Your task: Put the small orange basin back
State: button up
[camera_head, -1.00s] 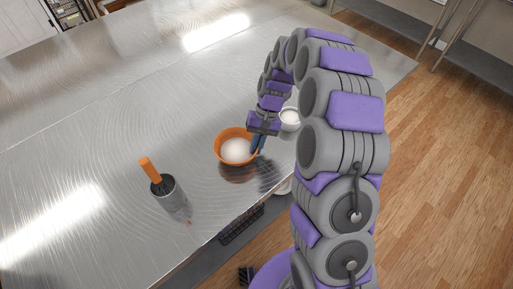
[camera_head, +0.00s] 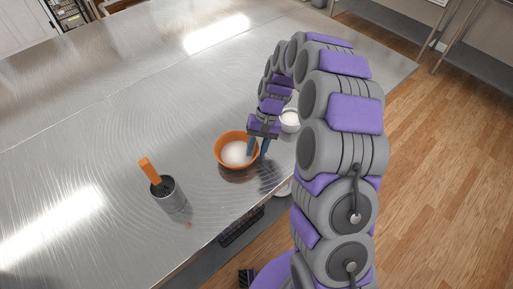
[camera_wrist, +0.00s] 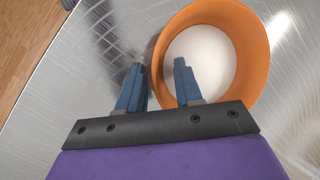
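The small orange basin (camera_head: 222,158) stands upright on the metal table, white inside. In the wrist view its orange rim (camera_wrist: 255,50) fills the upper right. My gripper (camera_head: 258,148) is at the basin's right side, pointing down. In the wrist view my gripper (camera_wrist: 159,68) has its two blue fingers apart, one outside the basin wall and one over its inside. The wall lies between them, with a visible gap beside it.
A white bowl (camera_head: 290,121) stands behind my gripper, partly hidden by my arm.

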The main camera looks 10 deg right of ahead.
jog(key=p+v, duration=0.3)
jog(key=v, duration=0.9)
jog(key=s+r+n+t+h, duration=0.1)
jog(key=s+r, duration=0.4)
jog(key=s, duration=0.3)
jog(key=s+r, duration=0.5)
jog(key=s, duration=0.4)
jog(key=s+d+h, duration=0.1)
jog(key=s+d, duration=0.1)
jog(key=s, duration=0.7)
jog(key=s+d+f+t+h, duration=0.1)
jog(key=s+d, duration=0.1)
jog(key=s, duration=0.7)
jog(key=shift+s+d+f, duration=0.2)
jog(key=shift+s+f, duration=0.05)
jog(key=shift+s, duration=0.1)
